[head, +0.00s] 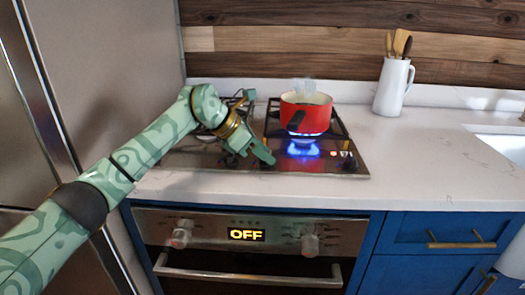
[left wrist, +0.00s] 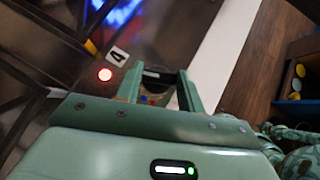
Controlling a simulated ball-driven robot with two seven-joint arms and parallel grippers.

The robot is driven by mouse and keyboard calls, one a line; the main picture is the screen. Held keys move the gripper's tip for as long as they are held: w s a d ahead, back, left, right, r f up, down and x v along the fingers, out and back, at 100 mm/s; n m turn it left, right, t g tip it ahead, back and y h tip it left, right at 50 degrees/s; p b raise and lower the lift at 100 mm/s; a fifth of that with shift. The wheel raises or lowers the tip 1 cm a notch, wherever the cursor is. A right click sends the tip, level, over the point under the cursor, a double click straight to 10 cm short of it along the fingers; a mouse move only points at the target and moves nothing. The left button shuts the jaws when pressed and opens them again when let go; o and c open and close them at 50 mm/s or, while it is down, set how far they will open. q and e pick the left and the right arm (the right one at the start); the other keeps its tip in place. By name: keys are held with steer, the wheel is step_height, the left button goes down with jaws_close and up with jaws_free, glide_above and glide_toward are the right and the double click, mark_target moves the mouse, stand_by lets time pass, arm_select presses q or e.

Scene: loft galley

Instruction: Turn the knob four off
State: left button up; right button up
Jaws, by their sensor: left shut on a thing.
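Knob four (left wrist: 156,76) is a small dark knob in the left wrist view, beside a white label marked 4 (left wrist: 117,56) and a glowing red light (left wrist: 105,74). My left gripper (left wrist: 160,78) has one finger on each side of the knob and is shut on it. In the head view my left gripper (head: 268,158) is at the front of the cooktop (head: 200,160), left of the flame, and hides the knob. A blue flame (head: 303,149) burns under the red pot (head: 306,112); the flame also shows in the left wrist view (left wrist: 120,12). My right gripper is out of view.
The red pot's dark handle (head: 296,121) points toward the front, close to my gripper. Another red light (head: 345,153) glows at the cooktop's right. A white jug with utensils (head: 393,88) stands at the back right. The counter (head: 420,160) right of the cooktop is clear.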

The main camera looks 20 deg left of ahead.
arm_select(q)
steer(key=shift+w+a+f+m+g+h+b, duration=0.15)
steer(key=shift+m+g+h+b, duration=0.25)
steer(key=shift+m+g+b, duration=0.55)
steer(key=shift+w+m, duration=0.1)
steer(key=shift+m, duration=0.35)
steer(key=shift+m+g+h+b, duration=0.3)
steer(key=shift+m+b, duration=0.1)
steer(key=shift+b, duration=0.2)
steer(key=shift+r+m+g+b, duration=0.2)
steer(key=shift+m+g+b, duration=0.1)
steer(key=shift+m, duration=0.1)
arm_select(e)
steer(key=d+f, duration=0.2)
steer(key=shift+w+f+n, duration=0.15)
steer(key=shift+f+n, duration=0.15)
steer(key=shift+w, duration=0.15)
arm_select(q)
steer(key=o, duration=1)
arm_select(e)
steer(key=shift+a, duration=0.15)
